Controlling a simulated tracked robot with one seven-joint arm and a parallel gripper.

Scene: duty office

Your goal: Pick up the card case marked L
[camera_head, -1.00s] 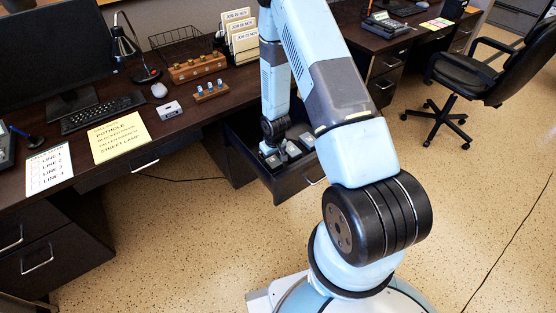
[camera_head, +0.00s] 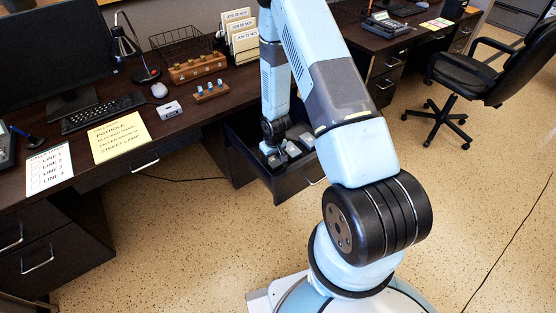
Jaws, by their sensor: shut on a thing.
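An open drawer (camera_head: 290,187) under the desk holds several small grey cases. One grey case (camera_head: 307,139) lies at the right, towards the back of the drawer. Another grey case (camera_head: 292,149) is close to the gripper. The letters on the cases are too small to read, so I cannot tell which one is marked L. My gripper (camera_head: 277,154) points down into the drawer and is shut on a grey case. The fingers and the held case are small and partly hidden by my arm.
The desk top carries a wooden rack with knobs (camera_head: 198,68), a small peg block (camera_head: 211,92), a light grey box (camera_head: 170,109), a mouse (camera_head: 159,90) and printed sheets (camera_head: 119,137). Folders (camera_head: 239,38) stand behind. A black chair (camera_head: 480,75) is at the right. The floor is open.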

